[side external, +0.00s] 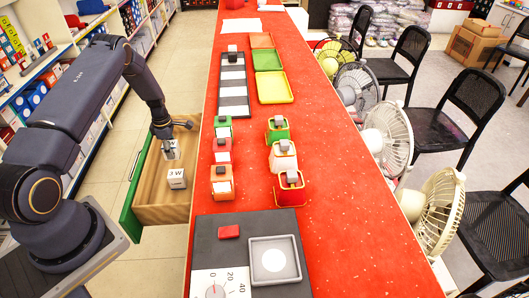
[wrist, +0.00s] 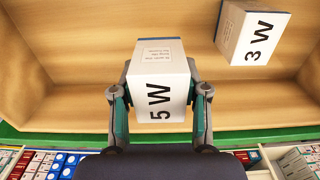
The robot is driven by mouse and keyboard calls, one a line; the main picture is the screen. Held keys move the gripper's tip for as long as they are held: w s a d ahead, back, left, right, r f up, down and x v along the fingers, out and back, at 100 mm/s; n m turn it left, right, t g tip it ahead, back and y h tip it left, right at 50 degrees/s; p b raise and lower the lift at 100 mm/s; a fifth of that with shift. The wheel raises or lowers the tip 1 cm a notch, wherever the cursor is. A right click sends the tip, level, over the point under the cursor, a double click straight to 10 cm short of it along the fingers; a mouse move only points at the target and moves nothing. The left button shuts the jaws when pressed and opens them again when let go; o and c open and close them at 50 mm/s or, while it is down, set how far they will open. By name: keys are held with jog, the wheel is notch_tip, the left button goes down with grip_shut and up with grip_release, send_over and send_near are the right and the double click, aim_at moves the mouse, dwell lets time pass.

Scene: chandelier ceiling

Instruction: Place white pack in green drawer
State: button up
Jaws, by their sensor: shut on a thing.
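My gripper (side external: 169,141) is shut on a white pack marked 5 W (wrist: 160,95), with one finger on each side of it in the wrist view. The open drawer has a green front (side external: 129,208) and a bare wooden inside (wrist: 60,60). In the side view, the held pack (side external: 172,150) is low within the drawer's outline. I cannot tell whether it touches the drawer's floor. A second white pack, marked 3 W (side external: 177,179), stands in the drawer apart from the held one; it also shows at the upper right of the wrist view (wrist: 249,34).
The red counter (side external: 330,230) lies right of the drawer, with small coloured bins, trays (side external: 274,88) and a dark scale (side external: 220,285) on it. Shelves with goods (side external: 60,50) stand at the left. Bare drawer floor shows left of the held pack in the wrist view.

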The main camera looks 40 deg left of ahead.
jog(key=shift+w+a+f, duration=0.25)
jog(key=shift+w+f, duration=0.15)
jog(key=shift+f, duration=0.1)
jog(key=shift+w+a+f, duration=0.2)
jog(key=shift+w+f, duration=0.15)
jog(key=shift+f, duration=1.75)
jog(key=o, duration=1.1)
jog(key=shift+f, duration=0.1)
jog(key=shift+o, duration=0.2)
